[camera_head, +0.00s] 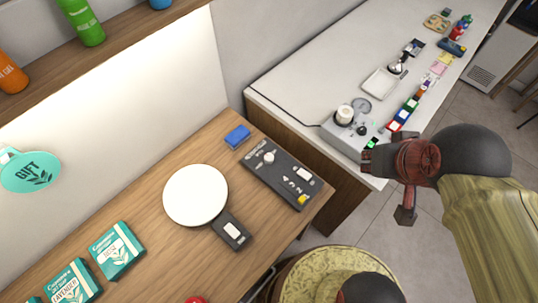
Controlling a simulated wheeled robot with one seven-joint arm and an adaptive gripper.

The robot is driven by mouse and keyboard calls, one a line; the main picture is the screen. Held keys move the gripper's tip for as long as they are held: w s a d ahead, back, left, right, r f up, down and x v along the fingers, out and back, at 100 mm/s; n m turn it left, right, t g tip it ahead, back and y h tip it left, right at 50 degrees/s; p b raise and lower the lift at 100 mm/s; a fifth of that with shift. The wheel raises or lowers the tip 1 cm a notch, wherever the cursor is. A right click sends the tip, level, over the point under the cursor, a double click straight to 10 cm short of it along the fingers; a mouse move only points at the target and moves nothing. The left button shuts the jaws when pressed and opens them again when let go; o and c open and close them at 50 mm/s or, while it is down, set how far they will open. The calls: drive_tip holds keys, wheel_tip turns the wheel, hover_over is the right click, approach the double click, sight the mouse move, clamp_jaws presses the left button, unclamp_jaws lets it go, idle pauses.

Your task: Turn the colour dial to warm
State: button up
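I cannot tell for sure which knob is the colour dial. A black control panel (284,181) lies on the wooden counter, with a round white knob (268,157) at its upper left end and small pale marks, a white part and a yellow part at its lower right. The marks are too small to read, so the knob's setting is unclear. My gripper (404,163), dark with red parts, is to the right of the panel and clear of it, in front of the white counter's near corner. Its fingers are not clear enough to show whether they are open.
A grey device (345,133) with a white round top stands on the white counter (330,72), left of my gripper. A white disc (196,195) with a black handle and a blue block (238,136) lie near the panel on the wooden counter (160,260). Small boxes (117,249) stand lower left.

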drive_tip(key=o, duration=0.9)
drive_tip(key=w+a+f+n+g+p, duration=0.1)
drive_tip(key=w+a+f+g+p, duration=0.1)
drive_tip(key=a, duration=0.1)
drive_tip(key=w+a+f+n+g+p, duration=0.1)
drive_tip(key=w+a+f+p, duration=0.1)
drive_tip(key=a+f+p, duration=0.1)
drive_tip(key=w+a+f+g+p, duration=0.1)
drive_tip(key=a+f+g+p, duration=0.1)
drive_tip(key=a, duration=0.3)
drive_tip(key=shift+w+f+n+g+p, duration=0.3)
drive_tip(key=shift+w+f+n+p, duration=0.1)
drive_tip(key=shift+p, duration=0.2)
drive_tip(key=shift+c, duration=0.2)
drive_tip(key=shift+o, duration=0.3)
drive_tip(key=w+a+f+m+g+p, duration=0.1)
drive_tip(key=w+a+f+p, duration=0.2)
drive_tip(key=a+f, duration=0.5)
wheel_tip(320, 180, down, 4)
drive_tip(key=shift+w+a+r+m+h, duration=0.1)
drive_tip(key=shift+w+a+m+h, duration=0.25)
drive_tip(key=shift+w, duration=0.3)
drive_tip(key=m, duration=0.3)
hover_over(269, 156)
drive_tip(key=shift+s+f+t, duration=0.15)
drive_tip(key=shift+f+t, duration=0.25)
drive_tip(key=shift+f, duration=0.45)
drive_tip(key=shift+y, duration=0.45)
drive_tip(key=shift+f+m, duration=0.25)
drive_tip(key=shift+f, duration=3.55)
